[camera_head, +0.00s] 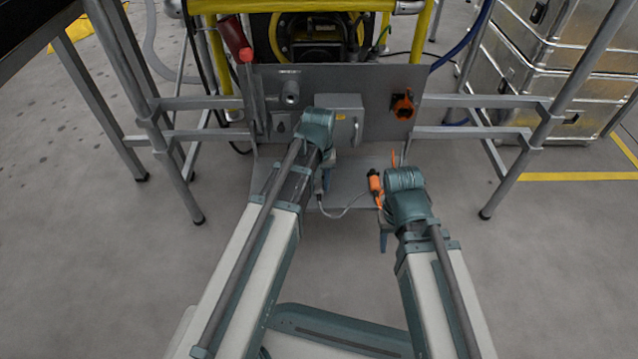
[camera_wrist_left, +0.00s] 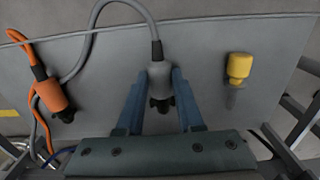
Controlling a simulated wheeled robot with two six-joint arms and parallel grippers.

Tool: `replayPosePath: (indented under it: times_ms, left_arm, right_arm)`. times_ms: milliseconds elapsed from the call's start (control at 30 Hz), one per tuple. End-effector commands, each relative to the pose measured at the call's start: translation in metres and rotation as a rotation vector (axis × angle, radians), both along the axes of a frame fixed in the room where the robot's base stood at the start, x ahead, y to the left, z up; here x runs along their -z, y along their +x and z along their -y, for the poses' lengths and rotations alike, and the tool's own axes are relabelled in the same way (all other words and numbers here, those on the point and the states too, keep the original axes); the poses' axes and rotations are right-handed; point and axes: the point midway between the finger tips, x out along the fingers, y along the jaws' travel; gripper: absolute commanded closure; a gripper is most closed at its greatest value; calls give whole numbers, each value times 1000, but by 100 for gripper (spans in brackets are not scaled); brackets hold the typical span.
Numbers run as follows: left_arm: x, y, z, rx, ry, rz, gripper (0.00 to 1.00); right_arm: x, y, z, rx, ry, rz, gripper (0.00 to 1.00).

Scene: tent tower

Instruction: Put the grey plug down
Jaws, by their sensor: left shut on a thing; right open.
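My left gripper (camera_wrist_left: 158,92) is shut on the grey plug (camera_wrist_left: 157,80), whose body sits between the two blue fingers in the left wrist view. A grey cable (camera_wrist_left: 136,8) runs from the top of the plug and loops left. Behind the plug is a plain grey surface (camera_wrist_left: 205,65); I cannot tell whether the plug touches it. In the head view the left gripper (camera_head: 325,172) points down over the grey shelf (camera_head: 350,197) below the panel, and my wrist largely hides the plug. My right gripper (camera_head: 383,242) is open, low in front of the shelf's right side.
An orange plug (camera_wrist_left: 52,95) with an orange cable lies left of the grey plug; it also shows beside my right wrist (camera_head: 375,184). A yellow plug (camera_wrist_left: 238,67) lies on the right. The upright panel (camera_head: 375,85) carries a grey socket (camera_head: 290,92) and an orange socket (camera_head: 403,106). Metal frame legs flank it.

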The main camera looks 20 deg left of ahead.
Motion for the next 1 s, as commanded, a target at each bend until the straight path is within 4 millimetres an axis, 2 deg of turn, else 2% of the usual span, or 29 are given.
replayPosePath:
  times_ms: [167, 200, 367, 767, 1000]
  left_arm:
    - [3, 0, 0, 0, 0, 0, 100]
    - [2, 0, 0, 0, 0, 0, 57]
    - [2, 0, 0, 0, 0, 0, 29]
    - [-1, 0, 0, 0, 0, 0, 29]
    - [-20, 0, 0, 0, 0, 0, 29]
  right_arm:
    - [3, 0, 0, 0, 0, 0, 50]
    - [2, 0, 0, 0, 0, 0, 50]
    - [2, 0, 0, 0, 0, 0, 50]
    - [-1, 0, 0, 0, 0, 0, 50]
    - [-20, 0, 0, 0, 0, -1, 50]
